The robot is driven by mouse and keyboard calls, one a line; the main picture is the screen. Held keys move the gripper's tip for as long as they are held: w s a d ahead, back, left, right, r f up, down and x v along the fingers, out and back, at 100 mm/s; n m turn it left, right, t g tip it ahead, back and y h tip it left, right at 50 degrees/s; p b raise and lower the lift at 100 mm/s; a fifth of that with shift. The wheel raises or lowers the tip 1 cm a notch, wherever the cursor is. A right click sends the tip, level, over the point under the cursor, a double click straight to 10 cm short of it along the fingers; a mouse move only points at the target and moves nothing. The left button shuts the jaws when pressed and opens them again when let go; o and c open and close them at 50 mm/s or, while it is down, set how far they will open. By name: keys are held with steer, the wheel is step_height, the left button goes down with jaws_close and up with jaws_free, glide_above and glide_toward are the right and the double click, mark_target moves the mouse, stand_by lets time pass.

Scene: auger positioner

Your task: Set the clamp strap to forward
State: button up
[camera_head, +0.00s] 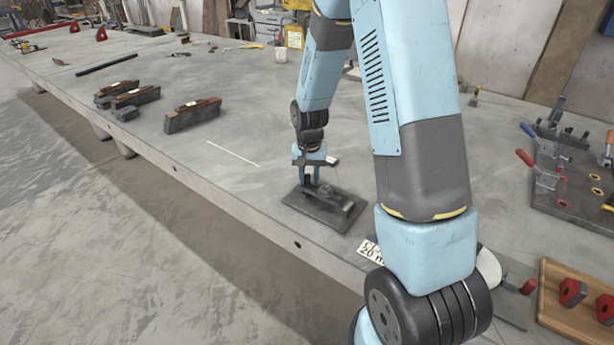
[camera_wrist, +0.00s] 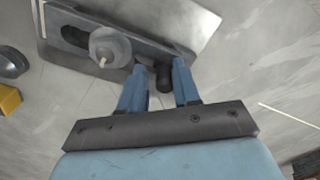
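The clamp strap (camera_wrist: 75,38) is a grey slotted bar on a dark flat base plate (camera_head: 343,217). In the wrist view a round nut with a pale stud (camera_wrist: 108,47) sits over its slot. A short dark peg (camera_wrist: 163,78) stands at the strap's near right end. My gripper (camera_head: 309,183) is low over the plate. In the wrist view its two blue fingers (camera_wrist: 160,72) are apart, one on each side of the peg, with a visible gap on the left. I cannot tell whether the right finger touches it. The gripper partly hides the strap in the head view.
The plate lies on a large grey table near its front edge (camera_head: 270,230). Dark blocks with brown tops (camera_head: 192,114) stand to the left. A clamp board (camera_head: 570,185) and a wooden board with red parts (camera_head: 578,312) are at right. A white label (camera_head: 371,252) lies near the plate.

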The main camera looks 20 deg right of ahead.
steer(key=o, duration=0.3)
step_height(320, 180, up, 14)
steer(key=shift+f, duration=0.1)
stand_by(0.6)
steer(key=s+d+r+n+t, duration=0.2)
steer(key=s+r+t, duration=0.1)
steer(key=s+r, duration=0.95)
steer(key=s+r+t, duration=0.1)
steer(key=s+r, duration=0.1)
steer(key=s, duration=0.2)
steer(key=s+r+n, duration=0.1)
steer(key=s, duration=0.4)
steer(key=s+d+r+t, duration=0.1)
steer(key=s+r, duration=0.1)
steer(key=s, duration=0.2)
steer(key=shift+s+r+n+t, duration=0.25)
steer(key=shift+r+n+t, duration=0.05)
